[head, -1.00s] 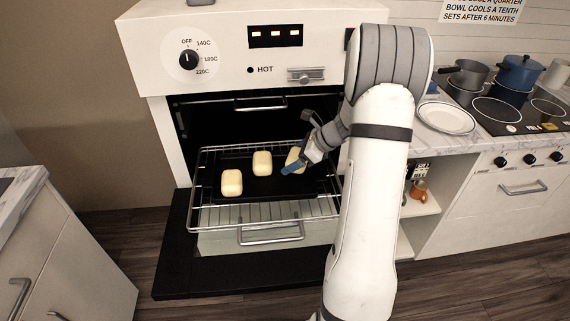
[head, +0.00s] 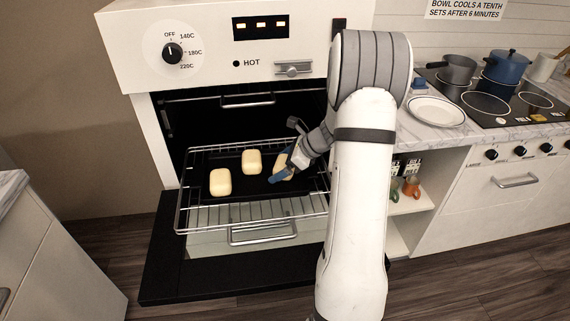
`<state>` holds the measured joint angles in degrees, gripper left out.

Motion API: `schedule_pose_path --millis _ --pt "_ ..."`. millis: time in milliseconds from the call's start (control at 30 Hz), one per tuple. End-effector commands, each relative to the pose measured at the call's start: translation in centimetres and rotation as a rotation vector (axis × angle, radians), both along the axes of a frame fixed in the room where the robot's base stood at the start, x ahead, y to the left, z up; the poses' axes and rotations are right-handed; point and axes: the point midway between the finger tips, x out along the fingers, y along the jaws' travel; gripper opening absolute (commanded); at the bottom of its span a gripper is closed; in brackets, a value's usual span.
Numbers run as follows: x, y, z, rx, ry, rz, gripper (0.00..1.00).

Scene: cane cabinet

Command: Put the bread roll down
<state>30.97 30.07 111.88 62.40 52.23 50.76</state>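Two pale bread rolls, a left one (head: 220,182) and a middle one (head: 251,161), lie apart on a dark baking tray (head: 236,193) on the pulled-out oven rack. A third bread roll (head: 282,160) is at my gripper (head: 281,171), over the right part of the tray. A blue finger lies along the near side of this roll; the far finger is hidden. The gripper looks shut on the roll, which is slightly tilted. I cannot tell whether the roll touches the tray.
The wire rack (head: 255,212) juts out above the open black oven door (head: 170,260). The oven panel (head: 205,45) overhangs the opening. On the right counter are a white plate (head: 436,111) and a hob with pots (head: 507,67). Bare tray shows between the rolls.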

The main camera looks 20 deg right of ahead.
Motion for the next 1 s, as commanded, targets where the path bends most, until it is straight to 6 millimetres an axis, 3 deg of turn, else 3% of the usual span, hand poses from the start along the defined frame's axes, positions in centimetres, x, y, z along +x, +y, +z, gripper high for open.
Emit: schedule_pose_path --millis 100,433,1000 --pt "0.0 0.0 0.0 0.000 0.000 0.000 1.00" --pt "-0.2 -0.4 0.8 -0.001 -0.002 -0.002 1.00" --pt "-4.8 -6.3 8.2 -0.001 -0.002 -0.005 1.00"
